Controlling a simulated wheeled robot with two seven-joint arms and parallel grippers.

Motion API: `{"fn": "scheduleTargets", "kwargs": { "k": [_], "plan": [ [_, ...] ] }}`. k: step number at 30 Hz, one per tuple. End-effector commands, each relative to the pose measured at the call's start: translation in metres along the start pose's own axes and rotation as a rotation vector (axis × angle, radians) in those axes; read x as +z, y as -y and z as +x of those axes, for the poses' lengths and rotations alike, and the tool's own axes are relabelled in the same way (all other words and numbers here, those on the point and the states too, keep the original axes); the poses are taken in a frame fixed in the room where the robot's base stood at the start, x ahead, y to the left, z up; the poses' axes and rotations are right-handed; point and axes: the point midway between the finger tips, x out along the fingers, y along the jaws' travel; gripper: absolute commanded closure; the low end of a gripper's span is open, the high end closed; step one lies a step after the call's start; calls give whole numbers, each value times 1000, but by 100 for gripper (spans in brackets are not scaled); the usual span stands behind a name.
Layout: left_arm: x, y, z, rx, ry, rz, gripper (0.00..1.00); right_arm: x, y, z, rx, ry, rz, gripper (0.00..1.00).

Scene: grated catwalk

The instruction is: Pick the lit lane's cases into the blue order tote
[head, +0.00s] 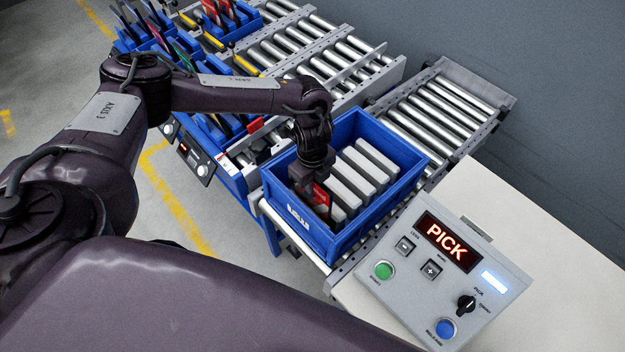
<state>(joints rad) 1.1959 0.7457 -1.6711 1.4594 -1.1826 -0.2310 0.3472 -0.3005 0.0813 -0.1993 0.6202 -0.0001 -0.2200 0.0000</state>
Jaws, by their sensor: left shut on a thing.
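The blue order tote (345,248) stands on rollers at the middle of the view. Several pale upright slabs (365,170) stand in a row inside it; I cannot tell if they are dividers or cases. My left gripper (312,186) reaches down into the tote at its left side, shut on a red case (321,197). The case is upright among the pale slabs, its lower part hidden. Blue lane trays (235,180) at the upper left hold several coloured cases, partly behind my left arm. Which lane is lit is not clear. My right gripper is out of view.
A grey control box (400,262) with a lit PICK display (447,241) sits on a pale counter (545,222) right of the tote. A short roller conveyor (440,112) runs behind the tote. A small lane display (184,148) is at the left.

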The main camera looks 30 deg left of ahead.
Motion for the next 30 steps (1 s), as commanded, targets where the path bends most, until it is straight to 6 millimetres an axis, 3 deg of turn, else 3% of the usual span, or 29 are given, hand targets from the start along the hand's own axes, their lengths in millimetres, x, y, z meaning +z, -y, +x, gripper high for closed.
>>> {"fn": "scheduleTargets", "kwargs": {
  "k": [18, 30],
  "plan": [
    [0, 0, 26, 0, 0, 0, 100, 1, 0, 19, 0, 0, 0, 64],
    [0, 0, 27, 0, 0, 0, 100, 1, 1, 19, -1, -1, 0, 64]
  ]
}}
